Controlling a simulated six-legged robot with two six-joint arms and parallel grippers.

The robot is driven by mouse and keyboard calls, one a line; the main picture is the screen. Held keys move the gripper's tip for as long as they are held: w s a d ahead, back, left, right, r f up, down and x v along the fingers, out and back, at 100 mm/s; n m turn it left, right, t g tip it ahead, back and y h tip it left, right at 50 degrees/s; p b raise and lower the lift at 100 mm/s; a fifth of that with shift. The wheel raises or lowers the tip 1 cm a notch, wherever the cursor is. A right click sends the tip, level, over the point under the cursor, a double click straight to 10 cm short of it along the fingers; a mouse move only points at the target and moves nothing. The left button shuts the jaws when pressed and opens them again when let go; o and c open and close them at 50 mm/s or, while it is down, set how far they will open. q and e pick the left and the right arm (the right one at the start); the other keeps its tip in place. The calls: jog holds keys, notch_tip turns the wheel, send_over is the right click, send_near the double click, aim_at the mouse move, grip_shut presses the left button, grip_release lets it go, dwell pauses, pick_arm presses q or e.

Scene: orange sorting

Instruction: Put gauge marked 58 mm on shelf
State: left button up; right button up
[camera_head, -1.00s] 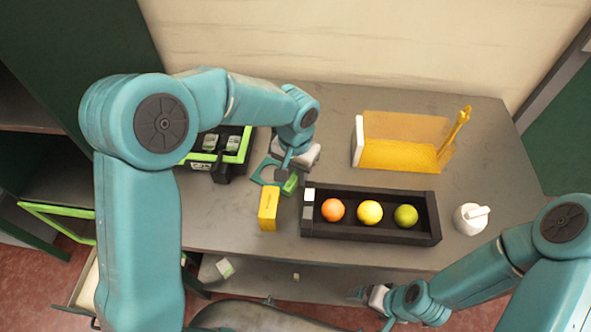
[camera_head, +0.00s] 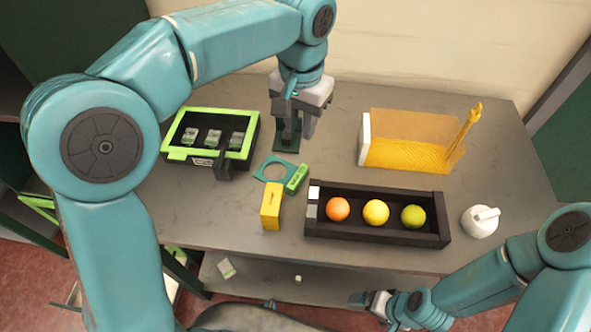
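My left gripper (camera_head: 290,130) is above the back middle of the table, with its fingers closed about a dark green plate (camera_head: 288,143). The plate looks like a gauge; no marking on it is readable. A flat teal ring gauge (camera_head: 262,168) with a round hole lies on the table in front of it, next to a small bright green block (camera_head: 297,178). Whether either carries 58 mm is too small to tell. A lower shelf (camera_head: 340,289) shows under the table's front edge. My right gripper (camera_head: 372,299) is low at the front right; its fingers are too small to judge.
A black tray (camera_head: 440,237) holds an orange, a yellow and a green fruit. A yellow block (camera_head: 271,207) stands left of it. A green-rimmed bin (camera_head: 178,155) is at left, a yellow holder (camera_head: 400,154) at back right, a white container (camera_head: 480,222) at right.

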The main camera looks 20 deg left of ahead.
aim_at(299, 174)
pick_arm(q)
notch_tip(299, 174, down, 16)
jog(key=shift+w+a+f, duration=0.1)
jog(key=shift+w, duration=0.05)
dwell(0.3)
jog(key=shift+c, duration=0.3)
grip_shut()
